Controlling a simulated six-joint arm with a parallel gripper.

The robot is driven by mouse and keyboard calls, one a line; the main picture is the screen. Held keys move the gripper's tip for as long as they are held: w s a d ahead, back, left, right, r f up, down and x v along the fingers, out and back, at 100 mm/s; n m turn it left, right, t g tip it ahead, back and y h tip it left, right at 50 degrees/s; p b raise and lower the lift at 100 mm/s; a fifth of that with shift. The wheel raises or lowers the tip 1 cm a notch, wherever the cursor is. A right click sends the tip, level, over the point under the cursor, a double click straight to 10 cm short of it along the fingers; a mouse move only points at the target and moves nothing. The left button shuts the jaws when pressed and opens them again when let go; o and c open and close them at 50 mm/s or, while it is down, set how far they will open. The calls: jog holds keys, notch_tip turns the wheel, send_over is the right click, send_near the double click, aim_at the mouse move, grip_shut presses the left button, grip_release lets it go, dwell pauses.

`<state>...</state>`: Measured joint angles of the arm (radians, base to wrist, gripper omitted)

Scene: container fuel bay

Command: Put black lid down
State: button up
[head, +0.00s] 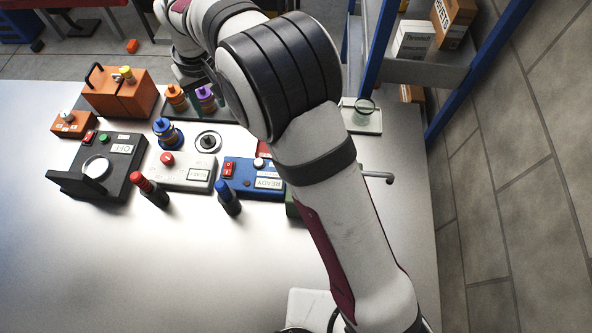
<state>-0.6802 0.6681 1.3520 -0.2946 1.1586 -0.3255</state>
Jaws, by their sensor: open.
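A round black piece that looks like the black lid (208,141) lies in a white ring-shaped dish (208,150) on the table, between the blue-capped jar and my arm's elbow. My gripper (197,84) is at the upper middle, behind the dish, close to the orange and purple bottles. It is open, with nothing seen in it. Its fingertips are small and partly hidden by my arm, so I cannot tell if they touch a bottle. The gripper is apart from the black lid.
An orange bottle (175,98) and a purple bottle (206,97) stand on a dark tray. A blue jar (167,133), a grey box (180,172), a blue READY box (250,178) and a black OFF box (110,160) crowd the middle. The table's front left (130,270) is clear.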

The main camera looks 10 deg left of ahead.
jog(key=s+d+r+m, duration=0.3)
jog(key=d+r, duration=0.1)
jog(key=d, duration=0.4)
jog(key=s+d+r+m, duration=0.2)
jog(key=s+d+r, duration=0.15)
jog(key=d, duration=0.45)
jog(key=s+d+m, duration=0.4)
jog(key=s+d, duration=0.2)
jog(key=s, duration=0.4)
jog(key=s+d+f+m+g, duration=0.1)
jog(key=s+d+m, duration=0.3)
jog(key=s, duration=0.5)
jog(key=d, duration=0.2)
jog(key=shift+s+d+f+y, duration=0.3)
jog(key=shift+s, duration=0.05)
